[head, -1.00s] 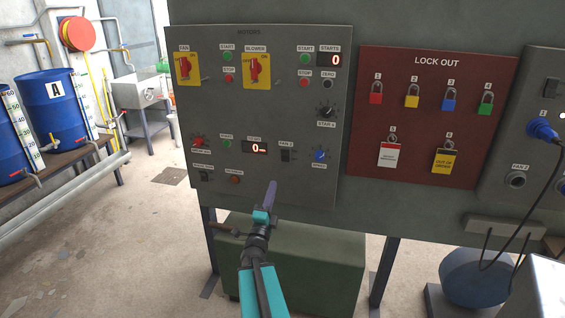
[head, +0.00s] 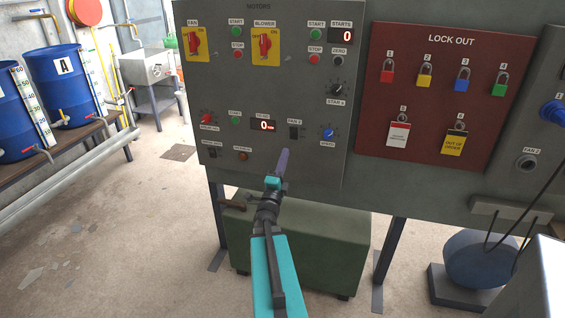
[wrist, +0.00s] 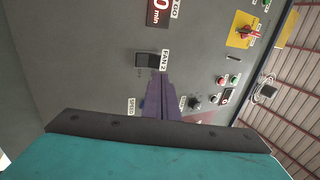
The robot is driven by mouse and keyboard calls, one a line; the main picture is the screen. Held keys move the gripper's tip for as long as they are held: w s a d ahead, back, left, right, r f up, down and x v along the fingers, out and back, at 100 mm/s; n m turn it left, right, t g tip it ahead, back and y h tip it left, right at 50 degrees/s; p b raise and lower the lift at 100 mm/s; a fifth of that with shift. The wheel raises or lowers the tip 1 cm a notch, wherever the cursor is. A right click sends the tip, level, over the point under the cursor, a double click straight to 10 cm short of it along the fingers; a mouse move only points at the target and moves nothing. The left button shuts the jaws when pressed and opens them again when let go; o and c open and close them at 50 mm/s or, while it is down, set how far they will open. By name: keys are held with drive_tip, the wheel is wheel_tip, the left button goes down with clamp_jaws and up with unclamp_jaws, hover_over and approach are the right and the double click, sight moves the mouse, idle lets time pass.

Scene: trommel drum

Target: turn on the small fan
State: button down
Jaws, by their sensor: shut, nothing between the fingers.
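The black FAN 2 switch (head: 294,132) sits low on the grey motors panel (head: 225,90), under its white label. In the wrist view the switch (wrist: 152,60) shows just beyond my fingertips. My gripper (head: 285,153) is shut and empty, its purple fingers pointing at the panel just below the switch. In the wrist view the fingers (wrist: 158,80) end close to the switch and the FAN 2 label; I cannot tell whether they touch the panel. The switch's on or off position is too small to tell.
The blue SPEED knob (head: 327,133) is right of the switch, and a red counter display (head: 264,125) is left of it. A red lock-out board (head: 440,150) with padlocks is to the right. A FAN 2 socket (head: 527,162) is at the far right. A green box (head: 300,245) stands below the panel.

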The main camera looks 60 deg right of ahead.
sight(293, 129)
drive_tip(key=shift+p+x, duration=1.5)
drive_tip(key=shift+x, duration=3.4)
drive_tip(key=shift+s, duration=0.1)
drive_tip(key=shift+r, duration=0.1)
